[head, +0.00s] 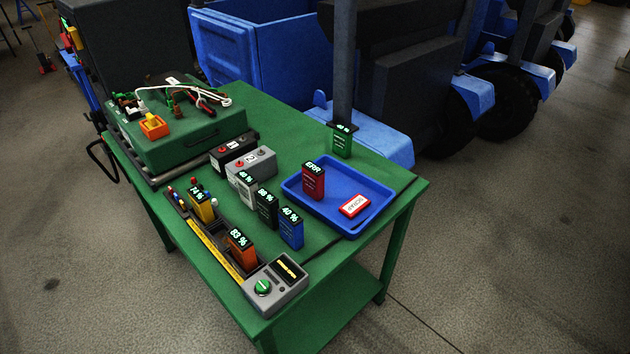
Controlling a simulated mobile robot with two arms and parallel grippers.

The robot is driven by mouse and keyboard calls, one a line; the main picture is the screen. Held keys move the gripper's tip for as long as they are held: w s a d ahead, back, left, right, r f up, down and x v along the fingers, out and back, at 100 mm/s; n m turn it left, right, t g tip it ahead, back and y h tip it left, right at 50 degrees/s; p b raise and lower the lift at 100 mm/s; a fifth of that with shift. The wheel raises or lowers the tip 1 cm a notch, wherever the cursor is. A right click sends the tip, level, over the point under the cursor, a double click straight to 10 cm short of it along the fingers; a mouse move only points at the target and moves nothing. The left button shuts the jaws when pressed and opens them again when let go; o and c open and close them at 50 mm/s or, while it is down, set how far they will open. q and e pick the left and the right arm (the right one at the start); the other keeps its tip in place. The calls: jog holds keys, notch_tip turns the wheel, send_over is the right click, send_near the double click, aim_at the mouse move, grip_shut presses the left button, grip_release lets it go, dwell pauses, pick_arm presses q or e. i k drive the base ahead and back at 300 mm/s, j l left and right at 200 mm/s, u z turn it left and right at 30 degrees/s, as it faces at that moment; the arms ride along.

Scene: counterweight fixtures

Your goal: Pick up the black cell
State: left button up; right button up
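The black cell (267,211) stands upright on the green table, its top display reading what looks like 86 %. It stands in a row between a white cell (245,190) behind it on the left and a blue cell (291,230) in front of it on the right. The gaps on both sides are narrow. Neither of my grippers is in view.
A charger rack (284,291) with a yellow cell (202,207) and an orange cell (242,250) lies along the front left. A blue tray (370,205) holds a red cell (313,184). A green cell (341,143) stands behind. Two batteries (252,163) stand behind the row.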

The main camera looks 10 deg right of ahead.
aim_at(266, 203)
jog(key=k+j+u, duration=0.1)
jog(key=j, duration=0.3)
jog(key=k+j+u, duration=0.1)
jog(key=j, duration=0.7)
jog(key=k+u, duration=0.05)
